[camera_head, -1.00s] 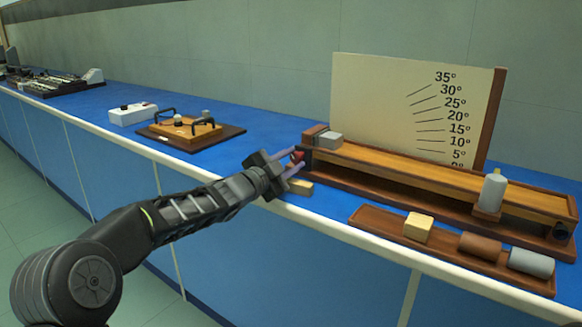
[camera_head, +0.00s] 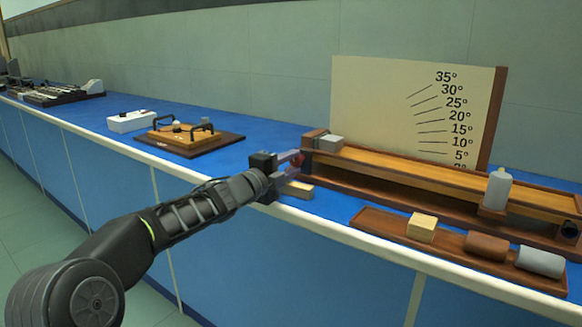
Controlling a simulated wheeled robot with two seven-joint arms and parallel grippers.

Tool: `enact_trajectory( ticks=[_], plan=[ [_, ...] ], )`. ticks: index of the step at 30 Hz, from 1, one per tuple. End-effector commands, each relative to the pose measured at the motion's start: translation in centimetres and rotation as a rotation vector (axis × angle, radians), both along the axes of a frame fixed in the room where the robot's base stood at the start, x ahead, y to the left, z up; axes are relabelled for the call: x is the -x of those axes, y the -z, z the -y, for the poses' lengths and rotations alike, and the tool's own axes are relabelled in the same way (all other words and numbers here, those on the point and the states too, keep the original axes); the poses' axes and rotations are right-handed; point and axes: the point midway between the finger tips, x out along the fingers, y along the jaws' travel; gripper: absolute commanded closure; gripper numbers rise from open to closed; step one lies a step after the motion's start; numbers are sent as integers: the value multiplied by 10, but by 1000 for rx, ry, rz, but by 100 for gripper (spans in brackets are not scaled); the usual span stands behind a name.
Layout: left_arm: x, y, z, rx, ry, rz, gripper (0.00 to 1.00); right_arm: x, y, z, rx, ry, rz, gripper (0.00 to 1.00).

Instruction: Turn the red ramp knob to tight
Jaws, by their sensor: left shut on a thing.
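The wooden ramp (camera_head: 420,175) lies on the blue bench in front of a cream angle board. The red knob (camera_head: 298,159) is at the ramp's left end and is mostly hidden by my gripper. My left gripper (camera_head: 294,163) is at that end, its fingers on either side of the knob and shut on it. My right gripper is not in view.
A wooden tray (camera_head: 460,264) with a yellow block (camera_head: 422,227), a brown cylinder (camera_head: 486,248) and a grey cylinder (camera_head: 539,261) lies in front of the ramp. A small wooden block (camera_head: 299,190) is below the gripper. A wooden apparatus (camera_head: 186,134) stands to the left.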

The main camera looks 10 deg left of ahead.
Motion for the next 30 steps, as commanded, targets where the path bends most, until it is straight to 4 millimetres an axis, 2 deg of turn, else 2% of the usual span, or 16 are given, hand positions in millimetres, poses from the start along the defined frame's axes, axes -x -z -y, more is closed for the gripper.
enact_trajectory(
  ticks=[12, 13, 21, 30],
  plan=[
    [0, 1, 0, -10, 0, 1, 100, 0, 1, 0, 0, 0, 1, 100],
    [0, 2, 0, -10, 0, 1, 69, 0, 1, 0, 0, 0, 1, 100],
    [0, 1, 0, -9, 0, 1, 48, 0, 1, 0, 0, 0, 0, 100],
    [0, 3, 0, -9, 0, -1, 48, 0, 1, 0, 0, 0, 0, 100]
  ],
)
